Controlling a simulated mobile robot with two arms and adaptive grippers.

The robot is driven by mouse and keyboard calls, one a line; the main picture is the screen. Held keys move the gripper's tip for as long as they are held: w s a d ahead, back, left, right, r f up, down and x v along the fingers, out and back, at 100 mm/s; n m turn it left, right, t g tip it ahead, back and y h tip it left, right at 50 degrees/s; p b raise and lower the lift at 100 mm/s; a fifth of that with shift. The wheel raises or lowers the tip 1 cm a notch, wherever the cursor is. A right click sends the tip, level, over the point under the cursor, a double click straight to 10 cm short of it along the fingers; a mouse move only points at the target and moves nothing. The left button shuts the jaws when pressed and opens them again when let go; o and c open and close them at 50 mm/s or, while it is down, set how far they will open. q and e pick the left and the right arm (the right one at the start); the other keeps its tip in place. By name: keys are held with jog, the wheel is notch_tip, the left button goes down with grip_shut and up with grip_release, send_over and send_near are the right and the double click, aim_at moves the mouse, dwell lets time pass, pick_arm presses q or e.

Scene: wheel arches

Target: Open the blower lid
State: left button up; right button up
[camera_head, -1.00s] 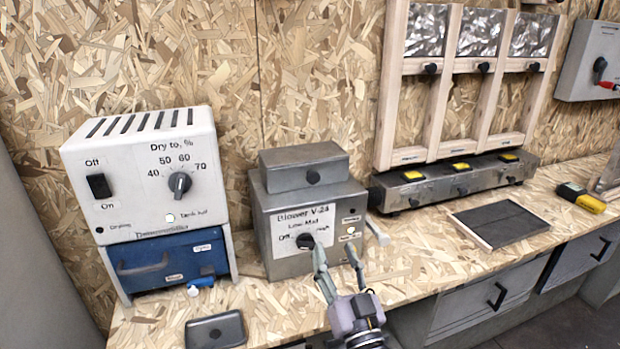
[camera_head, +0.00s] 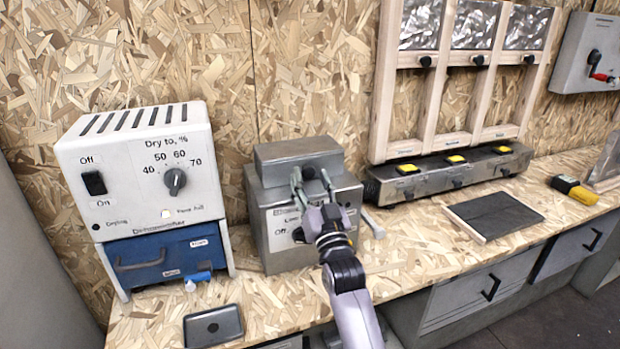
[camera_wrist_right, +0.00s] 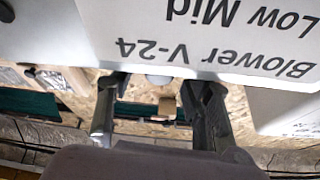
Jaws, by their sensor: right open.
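The blower (camera_head: 270,229) is a grey metal box on the bench, with a white label plate and a knob on its front. Its lid (camera_head: 298,158) is a raised grey block on top and looks shut. My right gripper (camera_head: 312,180) is open in front of the blower, with its fingertips near the front of the lid. I cannot tell whether they touch it. My right arm hides much of the label and knob. The right wrist view shows the label plate (camera_wrist_right: 235,40) upside down and close, with the open fingers (camera_wrist_right: 158,105) below it. My left gripper is not in view.
A white dehumidifier (camera_head: 140,170) with a blue drawer (camera_head: 160,260) stands to the left. A black tray (camera_head: 213,326) lies at the front edge. A grey unit with yellow buttons (camera_head: 456,160) stands to the right, and a dark panel (camera_head: 495,215) lies before it.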

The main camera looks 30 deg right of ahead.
jog(key=shift+w+d+r, duration=0.2)
jog(key=shift+w+r, duration=0.05)
jog(key=shift+w, duration=0.2)
grip_shut()
dwell(0.4)
